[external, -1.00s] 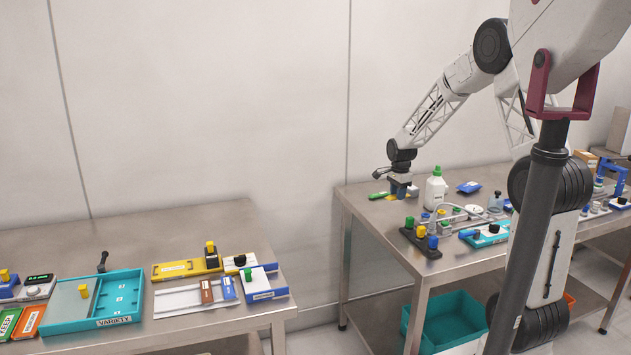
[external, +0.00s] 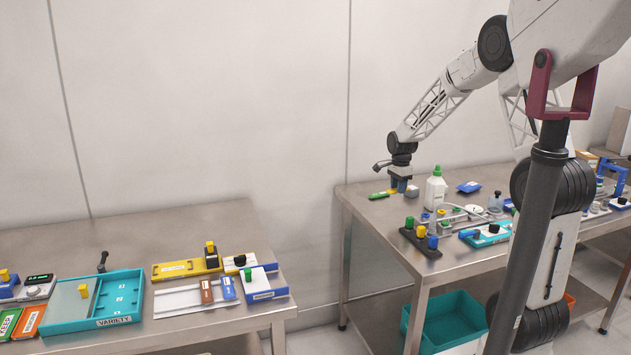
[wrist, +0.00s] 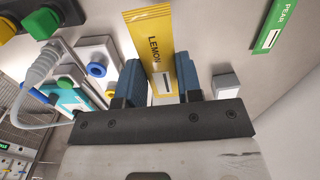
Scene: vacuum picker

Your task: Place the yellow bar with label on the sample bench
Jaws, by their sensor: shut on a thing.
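The yellow bar (wrist: 148,28) has a dark LEMON label and a small white patch. In the wrist view it lies between the two blue fingers of my gripper (wrist: 158,64), which is shut on it. In the external view my gripper (external: 398,188) is low over the far left corner of the right-hand steel table (external: 376,214). The bar is mostly hidden there, and I cannot tell whether it touches the table. A second steel table (external: 130,232) stands at the left; no sign shows which table is the sample bench.
A green PEAR bar (wrist: 272,28) lies close to my gripper, with a small grey block (wrist: 228,84) beside it. A white bottle (external: 435,191) and a dark button block (external: 420,243) stand nearby. The left table holds a teal VARIETY tray (external: 130,308). A gap separates the tables.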

